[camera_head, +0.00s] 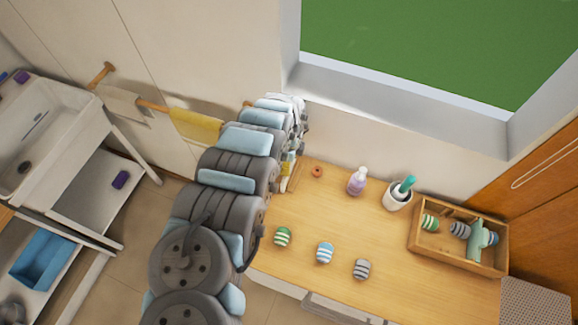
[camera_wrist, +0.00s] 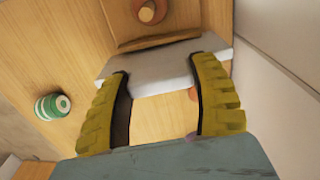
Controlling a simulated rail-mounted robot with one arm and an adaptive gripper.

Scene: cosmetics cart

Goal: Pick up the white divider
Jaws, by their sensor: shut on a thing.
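The white divider (camera_wrist: 165,64) is a flat pale slab across the upper middle of the wrist view, between the tips of my gripper (camera_wrist: 163,76). The two yellow ribbed fingers stand apart with the divider held between them. In the head view my gripper (camera_head: 287,172) is at the left end of the wooden table, mostly hidden behind my arm. The divider cannot be made out clearly there. Whether it touches the table is unclear.
Striped jars in green (camera_head: 283,237), blue (camera_head: 325,252) and grey (camera_head: 361,269) stand along the table front. A purple bottle (camera_head: 357,181), white cup (camera_head: 398,195) and wooden box (camera_head: 414,246) with jars are to the right. A small orange ring (camera_head: 317,171) lies near the gripper.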

